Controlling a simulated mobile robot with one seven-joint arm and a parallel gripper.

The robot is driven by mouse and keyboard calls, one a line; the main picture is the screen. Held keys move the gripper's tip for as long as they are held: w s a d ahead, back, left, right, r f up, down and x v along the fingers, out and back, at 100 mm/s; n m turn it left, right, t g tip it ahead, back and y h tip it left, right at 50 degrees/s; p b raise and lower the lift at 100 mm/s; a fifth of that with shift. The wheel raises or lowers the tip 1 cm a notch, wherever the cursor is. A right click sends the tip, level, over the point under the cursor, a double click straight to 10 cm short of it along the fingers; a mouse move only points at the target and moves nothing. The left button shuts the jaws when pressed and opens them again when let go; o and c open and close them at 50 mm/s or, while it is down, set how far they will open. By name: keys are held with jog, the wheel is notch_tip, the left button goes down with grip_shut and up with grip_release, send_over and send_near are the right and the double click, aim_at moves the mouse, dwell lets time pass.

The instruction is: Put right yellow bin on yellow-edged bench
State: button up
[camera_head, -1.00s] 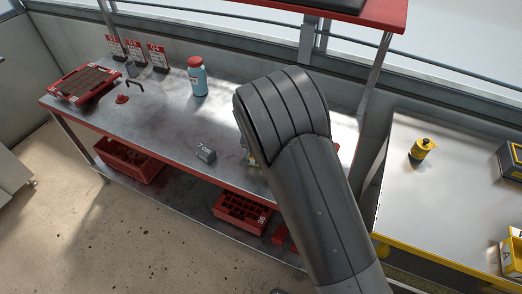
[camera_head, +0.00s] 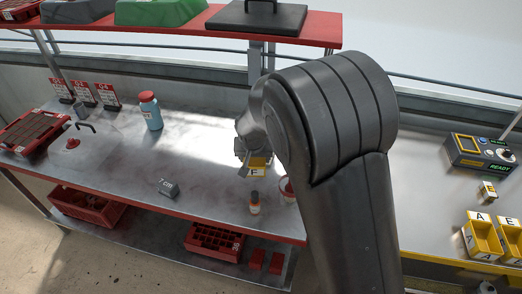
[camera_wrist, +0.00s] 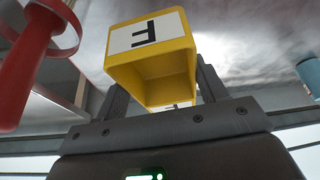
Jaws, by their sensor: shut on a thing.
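My gripper (camera_head: 246,150) is shut on a yellow bin with a white label marked F (camera_head: 257,168), over the red-edged bench (camera_head: 120,165). In the wrist view the yellow bin (camera_wrist: 180,72) sits between the fingers, its label upside down and its open side towards the camera. I cannot tell how far it is above the bench. The yellow-edged bench (camera_head: 425,215) is at the right, partly hidden by my arm. Two more yellow bins, marked A (camera_head: 482,240) and E (camera_head: 511,236), stand side by side on it.
A control box (camera_head: 477,152) and a small yellow item (camera_head: 488,190) are also on the yellow-edged bench. A small bottle (camera_head: 254,203), a grey 7 cm block (camera_head: 168,188) and a blue bottle (camera_head: 151,112) stand on the red-edged bench. A shelf (camera_head: 190,33) hangs above.

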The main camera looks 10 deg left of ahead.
jog(key=shift+d+r, duration=0.15)
jog(key=shift+d, duration=0.15)
notch_tip(320, 180, up, 12)
jog(key=w+d+f, duration=0.1)
jog(key=w+d, duration=0.6)
jog(key=d, duration=0.5)
jog(key=w+d+f, duration=0.1)
jog(key=w+d, duration=0.6)
jog(key=d, duration=0.5)
jog(key=s+d+r+n, duration=0.1)
jog(key=s+d, duration=0.2)
jog(key=d, duration=4.1)
jog(key=f, duration=0.5)
jog(key=shift+w+a, duration=0.2)
jog(key=shift+a, duration=0.15)
